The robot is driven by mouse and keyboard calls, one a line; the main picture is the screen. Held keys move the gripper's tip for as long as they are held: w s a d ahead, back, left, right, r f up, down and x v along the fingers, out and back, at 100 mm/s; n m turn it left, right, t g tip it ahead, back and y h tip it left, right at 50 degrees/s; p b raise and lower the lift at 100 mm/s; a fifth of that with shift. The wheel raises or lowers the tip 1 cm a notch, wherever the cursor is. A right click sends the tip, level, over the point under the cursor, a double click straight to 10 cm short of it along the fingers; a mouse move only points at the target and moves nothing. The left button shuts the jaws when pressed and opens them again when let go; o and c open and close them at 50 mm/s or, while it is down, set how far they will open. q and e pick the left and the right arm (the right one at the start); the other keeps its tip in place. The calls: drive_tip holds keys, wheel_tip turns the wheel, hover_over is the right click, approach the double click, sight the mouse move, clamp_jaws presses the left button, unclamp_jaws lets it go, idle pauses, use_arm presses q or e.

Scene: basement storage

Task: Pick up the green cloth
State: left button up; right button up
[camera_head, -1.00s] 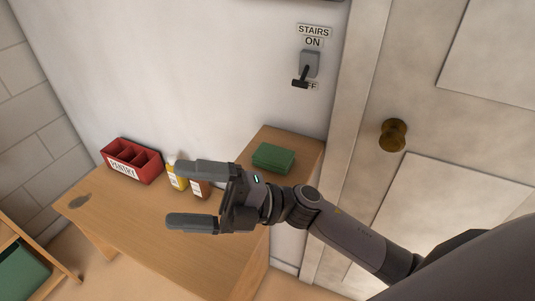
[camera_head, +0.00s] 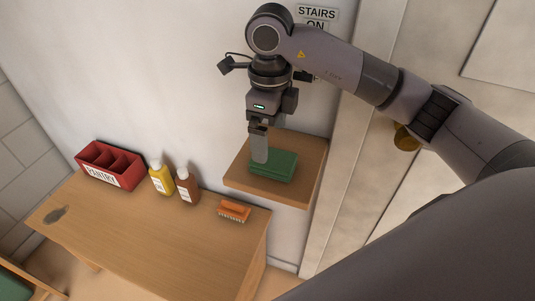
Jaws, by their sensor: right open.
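The green cloth (camera_head: 280,167) is a folded, flat block lying on a small wooden wall shelf (camera_head: 302,190) beside the door. My right gripper (camera_head: 261,159) points straight down over the left part of the cloth, seen nearly edge-on. It is open. Its fingertips are at about the cloth's height, overlapping its left end in the picture; whether they touch it or straddle it I cannot tell. One finger hides most of the other. My left gripper is not in view.
A wooden table (camera_head: 150,235) stands lower left of the shelf. On it are a red pantry bin (camera_head: 113,164), a yellow bottle (camera_head: 161,178), a brown bottle (camera_head: 187,186) and an orange brush (camera_head: 234,210). A door with a brass knob (camera_head: 405,138) is at the right.

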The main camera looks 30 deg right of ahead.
sight(271, 157)
drive_tip(key=f+p, duration=0.1)
drive_tip(key=f, duration=0.5)
drive_tip(key=shift+s+f, duration=0.2)
drive_tip(key=c, duration=1.1)
